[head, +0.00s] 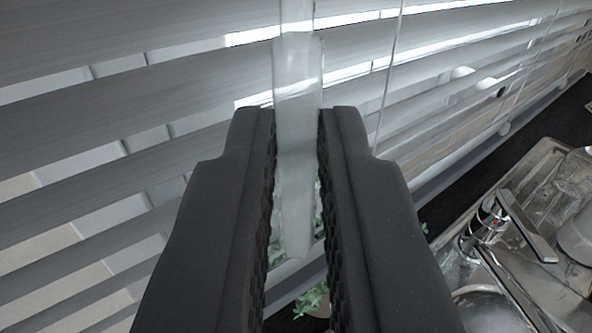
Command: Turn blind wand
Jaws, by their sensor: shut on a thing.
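The blind wand (298,90) is a pale, translucent rod that hangs in front of the blind, coming down from the top edge of the head view. My gripper (298,120) is in the middle of the view, its two black ridged fingers on either side of the wand's thicker lower part. It is shut on the wand. The wand's lower end shows between the fingers. The grey slatted blind (110,100) is behind, its slats tilted with bright gaps between them.
At the right, a metal sink (530,200) with a chrome tap (490,222) is set in a dark worktop (575,110). A small green plant (312,298) stands below the gripper. A thin cord (392,60) hangs right of the wand.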

